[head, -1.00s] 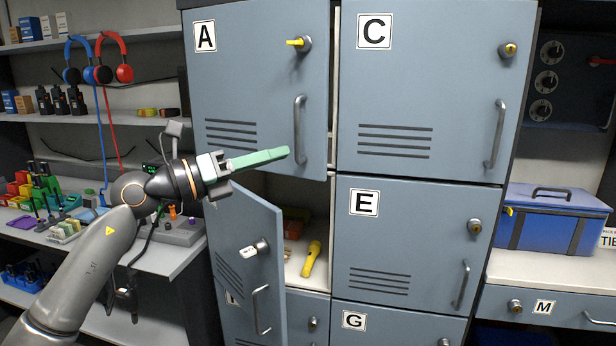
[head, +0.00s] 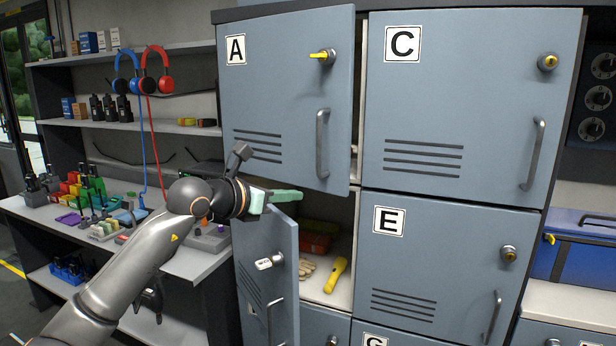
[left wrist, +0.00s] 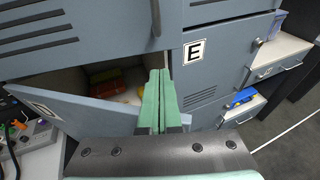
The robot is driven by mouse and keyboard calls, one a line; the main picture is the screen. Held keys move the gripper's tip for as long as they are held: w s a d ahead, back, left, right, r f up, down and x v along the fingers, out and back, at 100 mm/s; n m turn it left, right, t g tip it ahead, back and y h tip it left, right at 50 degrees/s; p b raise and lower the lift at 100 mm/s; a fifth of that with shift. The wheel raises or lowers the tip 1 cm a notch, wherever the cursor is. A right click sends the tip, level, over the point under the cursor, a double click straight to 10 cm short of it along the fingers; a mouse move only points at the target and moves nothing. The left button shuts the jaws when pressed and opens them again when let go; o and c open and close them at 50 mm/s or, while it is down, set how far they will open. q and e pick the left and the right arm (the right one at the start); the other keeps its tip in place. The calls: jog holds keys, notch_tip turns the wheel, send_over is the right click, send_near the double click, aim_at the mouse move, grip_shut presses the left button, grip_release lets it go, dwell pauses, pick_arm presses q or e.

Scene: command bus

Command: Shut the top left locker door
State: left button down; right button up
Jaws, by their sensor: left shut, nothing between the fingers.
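The top left locker door (head: 275,85) is marked A and stands ajar, with a dark gap along its right edge. It has a yellow key in its lock and a grey vertical handle (head: 322,143). My left gripper (head: 300,196) has green fingers and is shut and empty. In the head view it appears just below door A's lower edge, above the open door beneath. In the left wrist view the closed fingers (left wrist: 160,100) point toward the lockers, with the vented lower part of door A (left wrist: 75,30) above. Touching cannot be told. My right gripper is not in view.
The door below (head: 268,275) swings wide open, showing a yellow flashlight (head: 335,275) and gloves inside. Doors C (head: 460,95) and E (head: 435,260) are shut. Shelves with headphones (head: 150,72) and a cluttered bench (head: 190,262) lie left. A blue toolbox (head: 580,255) is at right.

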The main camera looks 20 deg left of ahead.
pick_arm(q)
jog(key=w, duration=0.1)
jog(key=w+d+r+p, duration=0.1)
jog(key=w, duration=0.1)
jog(key=w+d, duration=0.1)
jog(key=w, duration=0.1)
jog(key=shift+r+p, duration=0.25)
jog(key=shift+p, duration=0.1)
jog(key=shift+w, duration=0.1)
